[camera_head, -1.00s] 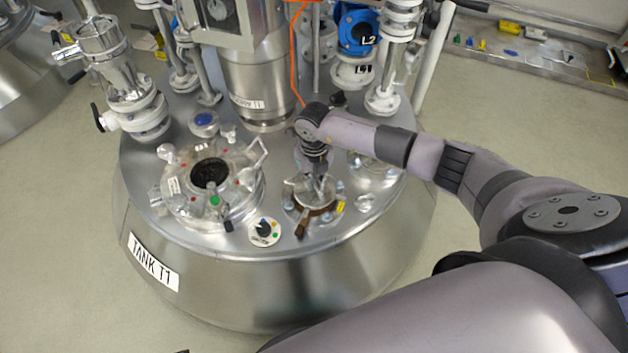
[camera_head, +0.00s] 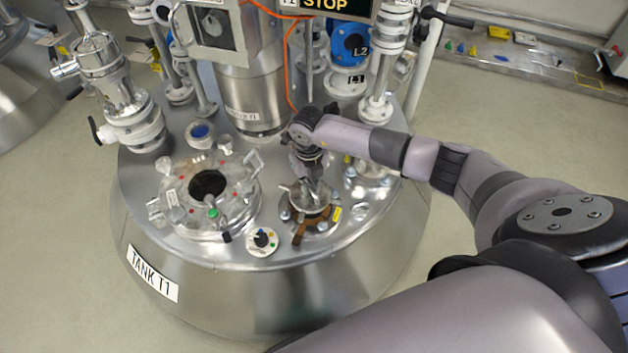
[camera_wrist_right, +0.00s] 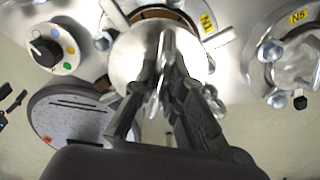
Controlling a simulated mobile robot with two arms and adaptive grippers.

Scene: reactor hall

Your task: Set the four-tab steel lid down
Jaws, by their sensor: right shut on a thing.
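The steel lid (camera_head: 307,197) is a round shiny disc with tabs at its edge and an upright handle in its middle. It also shows in the right wrist view (camera_wrist_right: 140,58). My right gripper (camera_head: 313,186) is above the lid, pointing down, and its fingers (camera_wrist_right: 163,75) are shut on the lid's handle. The lid is over a round port with a brown ring (camera_head: 312,225), and part of the ring shows beyond the lid's edge. I cannot tell whether the lid touches the ring. My left gripper is not in view.
The port sits on tank T1 (camera_head: 200,285). A larger clamped round hatch (camera_head: 240,212) is to the left and a dial (camera_head: 262,241) is at the front left. Pipes, a blue L2 part (camera_head: 350,42) and an orange cable (camera_head: 290,70) stand behind.

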